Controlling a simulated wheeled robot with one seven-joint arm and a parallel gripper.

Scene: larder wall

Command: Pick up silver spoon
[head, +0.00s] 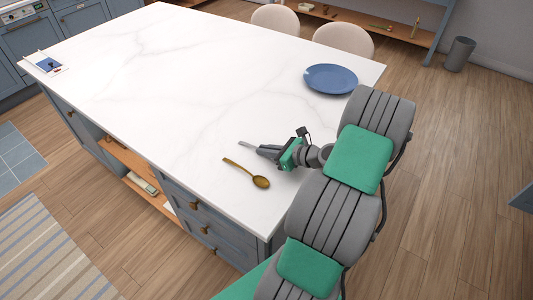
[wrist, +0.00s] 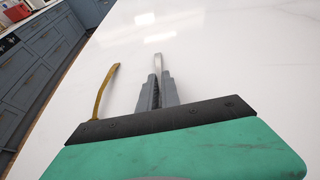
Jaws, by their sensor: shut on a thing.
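My gripper (head: 263,150) is low over the white counter and shut on the silver spoon (head: 246,146). Only a thin, pale metal end of the spoon sticks out past the fingertips; the rest is hidden by the gripper. In the wrist view the spoon (wrist: 157,61) shows between the fingers (wrist: 158,80), pointing straight ahead. I cannot tell whether the spoon still touches the counter. A golden-brown spoon (head: 260,182) lies on the counter just in front of the gripper, apart from it, and to the left of the fingers in the wrist view (wrist: 105,88).
The white marble counter (head: 190,70) is mostly clear. A blue plate (head: 331,78) lies near its right edge. A small card with blue and red items (head: 48,65) is at the far left corner. Two beige chairs (head: 343,39) stand behind the counter.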

